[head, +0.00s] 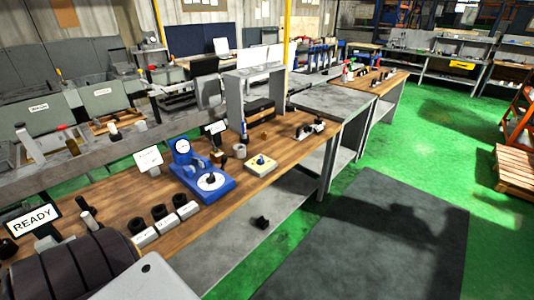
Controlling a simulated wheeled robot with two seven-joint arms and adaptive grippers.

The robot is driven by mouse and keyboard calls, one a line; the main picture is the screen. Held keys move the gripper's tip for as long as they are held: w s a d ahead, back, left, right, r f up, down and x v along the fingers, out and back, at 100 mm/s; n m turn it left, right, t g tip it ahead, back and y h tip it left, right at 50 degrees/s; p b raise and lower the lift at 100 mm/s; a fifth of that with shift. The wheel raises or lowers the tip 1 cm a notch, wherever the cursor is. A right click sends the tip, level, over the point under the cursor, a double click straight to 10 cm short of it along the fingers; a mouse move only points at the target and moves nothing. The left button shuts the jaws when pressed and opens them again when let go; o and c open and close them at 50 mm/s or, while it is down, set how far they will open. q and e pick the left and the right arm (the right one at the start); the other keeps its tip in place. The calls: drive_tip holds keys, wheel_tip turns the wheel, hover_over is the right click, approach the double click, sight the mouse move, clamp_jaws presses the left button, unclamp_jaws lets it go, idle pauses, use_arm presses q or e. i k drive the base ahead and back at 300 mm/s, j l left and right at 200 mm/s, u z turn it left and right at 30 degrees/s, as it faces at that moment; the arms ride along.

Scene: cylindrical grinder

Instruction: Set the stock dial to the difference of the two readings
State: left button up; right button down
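A blue stand (222,190) on the wooden bench carries a round white gauge (183,147) on its upright. A white disc with a black knob (211,180) lies on its base. To its right is a cream box (262,170) with a small blue knob on top. I cannot tell which of these is the stock dial. A white card (148,158) stands left of the blue stand, and a smaller dark-framed card (215,127) stands behind it. Their writing and the gauge reading are too small to read. Neither of my grippers shows.
A READY sign (34,216) stands at the bench's left end. Several black knobs on white labelled blocks (166,224) line the front edge. A grey cup (240,151) and grey riser (247,92) stand farther back. A dark mat (370,240) covers open green floor on the right.

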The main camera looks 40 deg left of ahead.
sight(259, 162)
drive_tip(key=i+u, duration=0.15)
drive_tip(key=i, duration=0.25)
drive_tip(key=i+l+u, duration=0.15)
drive_tip(key=i, duration=0.2)
drive_tip(key=i+l+u, duration=0.25)
drive_tip(key=i+u, duration=0.25)
drive_tip(key=i+l+u, duration=1)
drive_tip(key=l, duration=0.15)
drive_tip(key=k+j, duration=0.05)
